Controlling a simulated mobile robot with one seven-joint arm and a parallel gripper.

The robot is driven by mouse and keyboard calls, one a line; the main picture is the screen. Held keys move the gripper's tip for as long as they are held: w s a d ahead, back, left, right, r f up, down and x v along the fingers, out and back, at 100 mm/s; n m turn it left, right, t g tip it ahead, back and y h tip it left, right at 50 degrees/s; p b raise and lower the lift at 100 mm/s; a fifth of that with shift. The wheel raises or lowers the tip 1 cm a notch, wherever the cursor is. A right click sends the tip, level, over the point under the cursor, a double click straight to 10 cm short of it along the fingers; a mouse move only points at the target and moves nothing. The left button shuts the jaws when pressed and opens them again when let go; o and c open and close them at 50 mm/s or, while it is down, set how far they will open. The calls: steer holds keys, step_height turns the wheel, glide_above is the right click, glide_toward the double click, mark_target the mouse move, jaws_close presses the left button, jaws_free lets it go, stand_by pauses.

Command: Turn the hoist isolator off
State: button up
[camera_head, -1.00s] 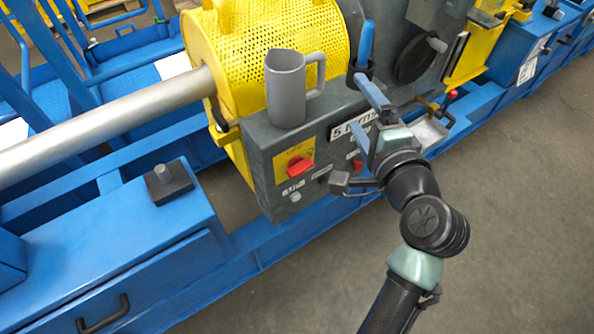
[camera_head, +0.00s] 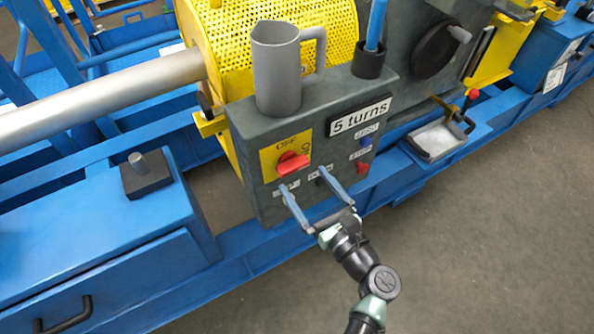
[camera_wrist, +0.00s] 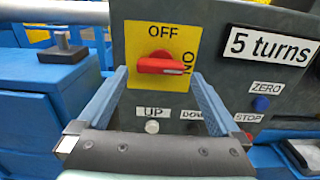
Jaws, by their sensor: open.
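The hoist isolator is a red rotary handle (camera_head: 292,164) on a yellow plate (camera_wrist: 137,82) on the front of a dark grey control box (camera_head: 258,152). The plate reads OFF at the top and ON at the right. In the wrist view the red handle (camera_wrist: 162,66) lies about level, its end toward ON. My gripper (camera_head: 308,188) is open and empty, in front of the box and just below the handle in the head view. In the wrist view its blue fingers (camera_wrist: 160,82) stand either side of the handle, apart from it. Depth to the panel is hard to tell.
Below the plate are UP (camera_wrist: 152,127) and DOWN buttons. A blue ZERO button (camera_wrist: 261,103) and red STOP button (camera_head: 362,168) sit to the right. A grey jug (camera_head: 277,75) and a dark cup (camera_head: 369,62) stand on the box. Open floor lies in front.

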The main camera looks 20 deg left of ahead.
mark_target(296, 170)
steer(key=shift+x, duration=2.3)
steer(key=shift+c, duration=0.2)
steer(key=c, duration=1)
steer(key=shift+b, duration=0.3)
